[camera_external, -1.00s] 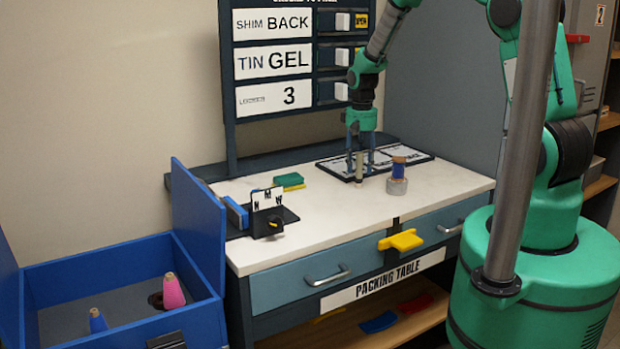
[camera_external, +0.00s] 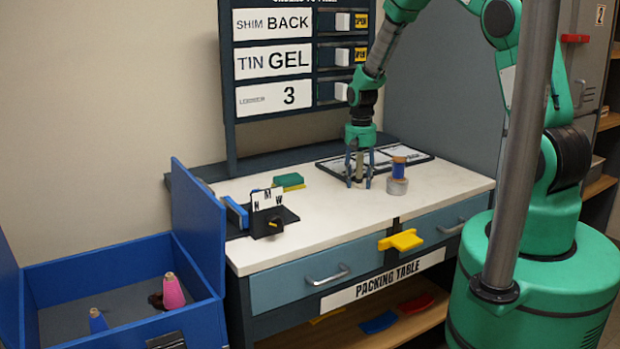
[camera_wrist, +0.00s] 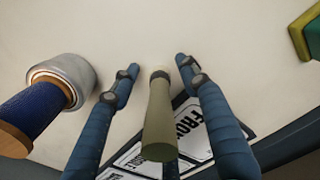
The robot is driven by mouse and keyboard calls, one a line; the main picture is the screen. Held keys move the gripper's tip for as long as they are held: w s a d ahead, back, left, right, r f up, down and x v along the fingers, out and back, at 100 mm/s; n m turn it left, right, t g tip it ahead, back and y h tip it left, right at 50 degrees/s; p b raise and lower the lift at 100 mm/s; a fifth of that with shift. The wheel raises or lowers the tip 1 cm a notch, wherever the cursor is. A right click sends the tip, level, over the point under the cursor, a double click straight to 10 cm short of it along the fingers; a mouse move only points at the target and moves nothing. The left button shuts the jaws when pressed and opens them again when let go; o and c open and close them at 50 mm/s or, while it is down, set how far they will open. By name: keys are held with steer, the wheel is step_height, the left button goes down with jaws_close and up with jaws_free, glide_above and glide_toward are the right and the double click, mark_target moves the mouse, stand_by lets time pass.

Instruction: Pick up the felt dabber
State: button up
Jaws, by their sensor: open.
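The felt dabber, apparently the upright olive-grey stick with a pale end (camera_wrist: 159,115), stands on the white table top. In the external view the dabber (camera_external: 358,171) shows between the fingers of my gripper (camera_external: 358,184). In the wrist view my gripper (camera_wrist: 156,68) is open, with one blue finger on each side of the dabber. Gaps show between the fingers and the dabber. The fingertips are down close to the table top. The dabber's lower end is partly hidden by the fingers in the external view.
A dark board with white labels (camera_external: 420,155) lies behind. A green and yellow block (camera_external: 289,181) lies left. Clear table surrounds the front left.

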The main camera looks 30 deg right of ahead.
mark_target(361, 178)
steer(key=shift+c, duration=0.3)
jaws_close()
steer(key=shift+r, duration=0.1)
steer(key=shift+r, duration=0.4)
steer(key=r, duration=0.1)
steer(key=r+p, duration=0.1)
steer(key=shift+s+r, duration=0.2)
steer(key=shift+r, duration=0.2)
steer(key=s, duration=0.5)
steer(key=s+a+p, duration=0.1)
steer(key=s, duration=0.4)
steer(key=s+r+p, duration=0.1)
steer(key=s, duration=0.4)
steer(key=shift+s+a+r, duration=0.1)
steer(key=shift+s+a, duration=0.15)
steer(key=shift+a, duration=0.05)
